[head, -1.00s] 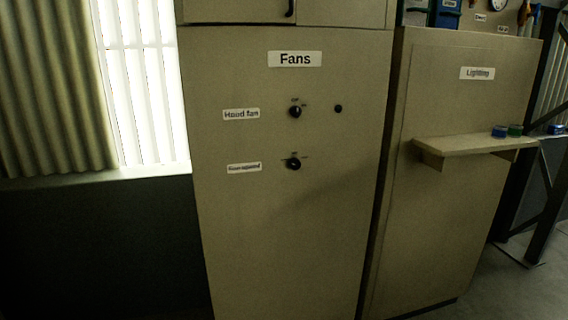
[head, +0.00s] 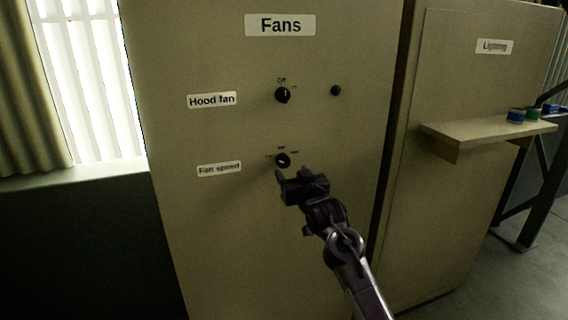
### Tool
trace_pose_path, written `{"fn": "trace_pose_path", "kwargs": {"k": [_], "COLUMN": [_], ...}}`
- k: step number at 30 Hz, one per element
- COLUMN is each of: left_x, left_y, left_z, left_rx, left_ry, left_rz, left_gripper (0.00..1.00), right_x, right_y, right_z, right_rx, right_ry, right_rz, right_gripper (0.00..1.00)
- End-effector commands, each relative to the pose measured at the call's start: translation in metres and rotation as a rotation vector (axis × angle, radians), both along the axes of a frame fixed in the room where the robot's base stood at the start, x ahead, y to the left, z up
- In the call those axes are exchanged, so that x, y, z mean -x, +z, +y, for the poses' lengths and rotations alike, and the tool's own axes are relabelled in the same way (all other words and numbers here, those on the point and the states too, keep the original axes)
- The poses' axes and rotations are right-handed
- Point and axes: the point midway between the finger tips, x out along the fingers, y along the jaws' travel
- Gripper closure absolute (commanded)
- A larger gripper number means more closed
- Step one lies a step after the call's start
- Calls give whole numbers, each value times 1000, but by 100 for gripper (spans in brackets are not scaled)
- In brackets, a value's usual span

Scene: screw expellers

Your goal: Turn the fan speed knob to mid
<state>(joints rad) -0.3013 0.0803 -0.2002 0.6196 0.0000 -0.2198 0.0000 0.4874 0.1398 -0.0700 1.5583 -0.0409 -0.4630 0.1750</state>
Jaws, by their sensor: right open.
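The fan speed knob (head: 283,160) is a small black round knob on the beige Fans cabinet (head: 270,230), to the right of the "Fan speed" label (head: 219,168). Small position marks sit around it, too small to read surely, and its pointer setting is hard to tell. My right gripper (head: 292,174) is open just below and in front of the knob, with a finger to each side of its lower edge. I cannot tell whether it touches the knob. My left gripper is not in view.
The black hood fan knob (head: 283,95) sits above, with a small black button (head: 336,90) to its right. The Lighting cabinet (head: 480,90) stands at the right, with a protruding shelf (head: 485,135) holding small coloured rolls.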

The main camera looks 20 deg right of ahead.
Motion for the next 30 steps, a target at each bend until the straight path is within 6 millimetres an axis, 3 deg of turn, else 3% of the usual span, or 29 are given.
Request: {"fn": "trace_pose_path", "kwargs": {"k": [4,9,16,23,30], "left_x": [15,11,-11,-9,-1], "left_y": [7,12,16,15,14], "left_z": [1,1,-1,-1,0], "left_rx": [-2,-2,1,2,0], "left_ry": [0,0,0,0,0], "left_rz": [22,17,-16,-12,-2], "left_gripper": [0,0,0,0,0], "right_x": [-24,-44,-55,-56,-55], "right_y": [3,2,0,-1,-1], "right_z": [1,2,2,2,2], "right_rx": [0,0,0,0,0], "right_ry": [0,0,0,0,0], "right_rz": [1,1,1,1,1], "right_gripper": [42,42,42,42,69]}}
